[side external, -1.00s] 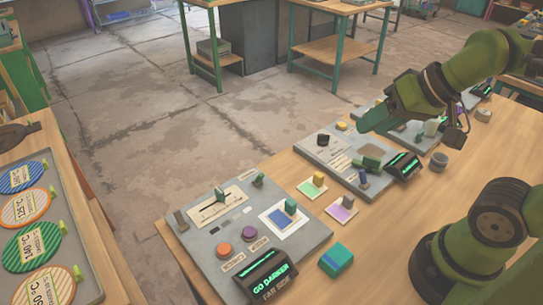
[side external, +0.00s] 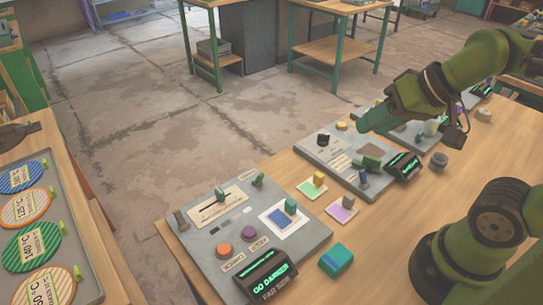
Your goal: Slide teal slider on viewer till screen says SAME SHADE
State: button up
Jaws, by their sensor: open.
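The viewer is a grey panel (side external: 205,253) at the front left of the bench. Its slider, a small greenish-teal knob (side external: 220,195), stands in a slot on a cream scale plate (side external: 236,203), near the middle of the slot. The viewer's dark screen (side external: 268,278) shows green letters that appear to read GO DARKER, with FAR SIDE printed below.
The viewer also carries an orange knob (side external: 224,249), a purple knob (side external: 249,233) and a blue sample card (side external: 278,222). Loose sample cards (side external: 312,190) lie between the panels. A teal-and-blue block (side external: 336,260) sits to the right. A second grey panel (side external: 318,153) stands behind.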

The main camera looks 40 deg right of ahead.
dwell(0.6)
jog(key=shift+o, duration=1.3)
jog(key=shift+a, duration=0.1)
jog(key=o, duration=0.5)
jog(key=shift+w+a+f+n+g, duration=0.2)
jog(key=shift+w+a+f+g, duration=0.1)
jog(key=shift+a+f, duration=0.15)
jog(key=shift+w+a+f+n+g, duration=0.25)
jog(key=shift+a+f+g, duration=0.1)
jog(key=shift+a, duration=0.1)
jog(key=o, duration=0.4)
jog(key=w+a+n+g, duration=0.1)
jog(key=a, duration=0.1)
jog(key=w+a+n+g, duration=0.1)
jog(key=w+a, duration=0.1)
jog(key=shift+w+a+f+n, duration=0.1)
jog(key=shift+w+f+n, duration=0.05)
jog(key=shift+f+n, duration=0.1)
jog(key=shift+c, duration=0.2)
jog(key=w+a+f+n+g+h, duration=0.1)
jog(key=w+a+n+g, duration=0.25)
jog(key=a+n, duration=0.6)
jog(key=w+a+f+n+g+h, duration=0.15)
jog(key=a+n+g, duration=0.25)
jog(key=a+n, duration=0.55)
jog(key=x, duration=0.9)
jog(key=shift+a+f, duration=0.2)
jog(key=shift+f, duration=0.2)
jog(key=shift+w+y, duration=0.15)
jog(key=shift+y, duration=0.1)
